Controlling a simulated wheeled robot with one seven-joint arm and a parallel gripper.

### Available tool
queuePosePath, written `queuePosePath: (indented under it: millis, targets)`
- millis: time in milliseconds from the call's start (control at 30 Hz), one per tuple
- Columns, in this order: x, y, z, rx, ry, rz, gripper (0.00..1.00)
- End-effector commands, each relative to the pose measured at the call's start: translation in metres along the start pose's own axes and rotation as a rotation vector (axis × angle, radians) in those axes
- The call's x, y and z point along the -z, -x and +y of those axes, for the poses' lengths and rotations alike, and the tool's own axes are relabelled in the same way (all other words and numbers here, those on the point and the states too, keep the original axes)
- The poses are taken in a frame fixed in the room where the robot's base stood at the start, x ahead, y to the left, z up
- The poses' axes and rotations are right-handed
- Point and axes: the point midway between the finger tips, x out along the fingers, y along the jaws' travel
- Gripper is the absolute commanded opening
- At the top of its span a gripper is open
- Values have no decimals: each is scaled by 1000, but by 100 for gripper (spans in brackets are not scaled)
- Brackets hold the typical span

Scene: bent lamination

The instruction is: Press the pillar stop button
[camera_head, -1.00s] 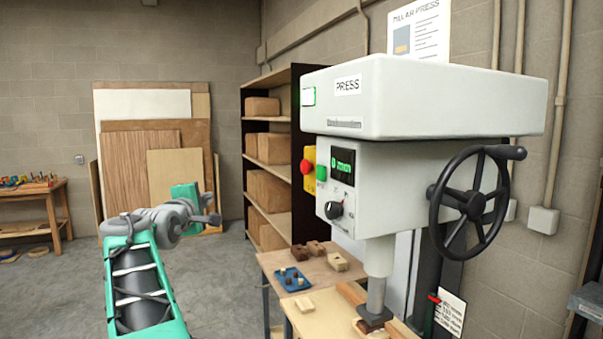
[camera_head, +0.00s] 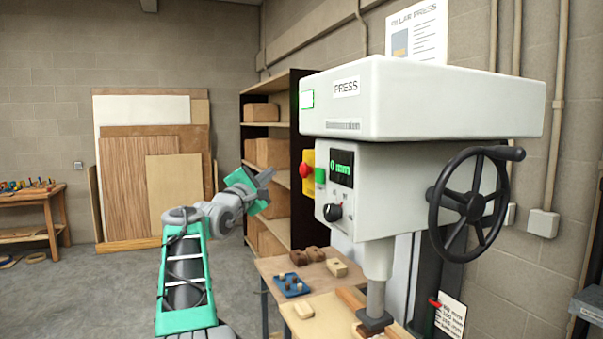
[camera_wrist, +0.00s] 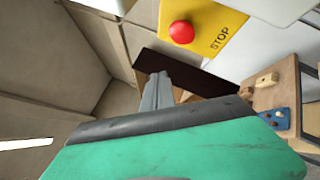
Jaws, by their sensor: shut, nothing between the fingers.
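The pillar press (camera_head: 430,95) stands at the right in the head view. Its red stop button (camera_head: 304,169) sits on a yellow plate on the left side of the press head. In the wrist view the red stop button (camera_wrist: 181,31) and the yellow plate (camera_wrist: 212,22) with the word STOP show at the top. My gripper (camera_head: 270,175) is shut and empty, left of the stop button and apart from it. In the wrist view its grey fingers (camera_wrist: 156,92) show below the button.
A green button (camera_head: 320,176) and a dial (camera_head: 333,211) are beside the stop button. A handwheel (camera_head: 470,203) is on the right. A worktable (camera_head: 325,277) with wooden blocks and a blue tray (camera_head: 291,285) lies below. A shelf (camera_head: 292,95) stands behind. The floor at left is open.

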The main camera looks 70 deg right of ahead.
Motion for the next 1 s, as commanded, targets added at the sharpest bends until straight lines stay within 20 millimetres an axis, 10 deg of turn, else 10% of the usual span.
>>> queuePosePath:
  millis: [400, 1000]
  targets:
    - [-28, -38, -26, 1, 0, -1, 0]
    - [-29, -40, -29, 0, -1, 1, 0]
